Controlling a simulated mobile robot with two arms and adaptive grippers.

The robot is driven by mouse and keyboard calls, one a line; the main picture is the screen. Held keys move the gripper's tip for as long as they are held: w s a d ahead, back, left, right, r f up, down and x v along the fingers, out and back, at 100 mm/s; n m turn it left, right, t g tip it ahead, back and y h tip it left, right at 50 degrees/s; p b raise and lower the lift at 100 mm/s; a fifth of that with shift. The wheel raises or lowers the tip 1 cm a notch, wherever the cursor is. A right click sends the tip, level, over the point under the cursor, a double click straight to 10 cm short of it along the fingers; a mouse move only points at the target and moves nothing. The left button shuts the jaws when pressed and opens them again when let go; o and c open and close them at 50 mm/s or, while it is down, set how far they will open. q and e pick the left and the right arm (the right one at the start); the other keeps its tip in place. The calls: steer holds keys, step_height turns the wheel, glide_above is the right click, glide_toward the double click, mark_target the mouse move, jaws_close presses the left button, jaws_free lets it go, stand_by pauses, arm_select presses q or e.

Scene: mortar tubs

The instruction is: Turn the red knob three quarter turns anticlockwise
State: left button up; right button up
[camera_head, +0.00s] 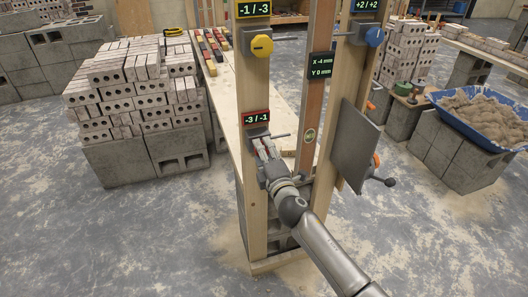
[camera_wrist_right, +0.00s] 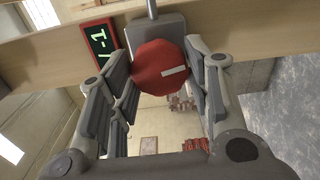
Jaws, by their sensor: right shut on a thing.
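The red knob (camera_wrist_right: 150,78) shows in the right wrist view, faceted, with a white mark pointing to the right of the picture. It sits on a grey housing (camera_wrist_right: 155,32) on the wooden post. My right gripper (camera_head: 264,146) is shut on the knob, with a finger on either side of it in the wrist view. In the head view the gripper mostly hides the knob. The red-framed display (camera_head: 256,118) just above reads -3 / -1. My left gripper is not in view.
A yellow knob (camera_head: 262,45) under a -1 / -3 display is higher on the same post. A blue knob (camera_head: 374,37) under +2 / +2 is on the right post. A grey board (camera_head: 355,148) juts out right of my forearm. Brick stacks (camera_head: 130,85) stand left.

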steer(key=shift+d+f+n+p, duration=0.1)
steer(key=shift+n+p, duration=2.8)
steer(key=shift+n, duration=5.4)
steer(key=shift+d+f+n+p, duration=0.1)
steer(key=shift+n+p, duration=2.75)
steer(key=shift+n, duration=5.45)
steer(key=shift+n, duration=0.3)
steer(key=o, duration=1)
steer(key=shift+r, duration=0.15)
